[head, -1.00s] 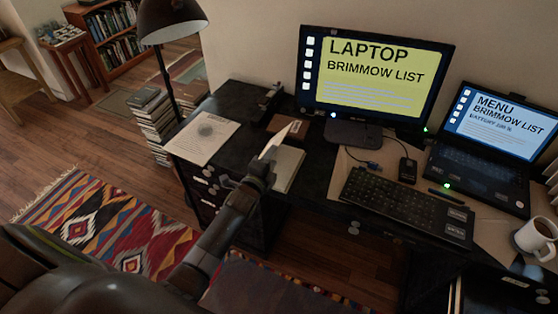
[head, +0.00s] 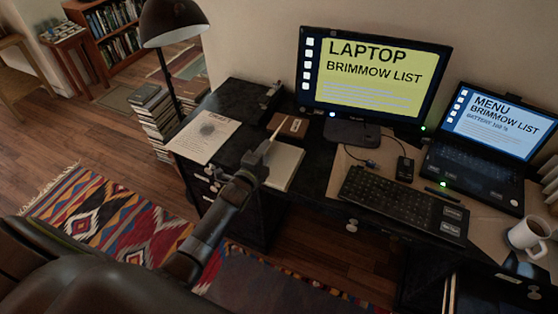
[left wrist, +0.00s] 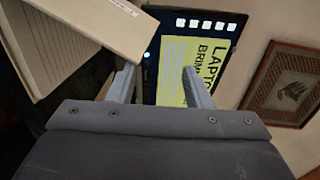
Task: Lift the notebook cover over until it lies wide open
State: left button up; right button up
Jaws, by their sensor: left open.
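The notebook (head: 285,166) lies on the left part of the dark desk, with a pale cream face showing upward. A thin pale strip (head: 278,126) rises at its left rear beside my left gripper; it looks like the cover seen nearly edge-on, but I cannot be sure. My left gripper (head: 262,148) is at the notebook's left side and partly hides it. In the left wrist view, its two fingers (left wrist: 160,85) stand apart with nothing clear between them. A pale slab (left wrist: 82,30), apparently part of the notebook, lies left of the fingers. My right gripper is not in view.
A printed sheet (head: 204,136) lies left of the notebook and a small brown object (head: 292,127) behind it. The monitor (head: 372,80), keyboard (head: 404,205), laptop (head: 478,175) and mug (head: 528,236) stand to the right. A lamp (head: 172,22) rises at the left.

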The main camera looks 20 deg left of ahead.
pick_arm(q)
jog(key=shift+a+r+p, duration=0.25)
jog(key=shift+a+p, duration=0.3)
jog(key=shift+a+r+p, duration=0.2)
jog(key=shift+a+p, duration=0.3)
jog(key=shift+a+r, duration=0.1)
jog(key=shift+a+r+p, duration=0.15)
jog(key=shift+a+p, duration=0.2)
jog(key=shift+a, duration=0.2)
jog(key=shift+a+r+p, duration=0.15)
jog(key=shift+a+p, duration=0.2)
jog(key=shift+a, duration=0.25)
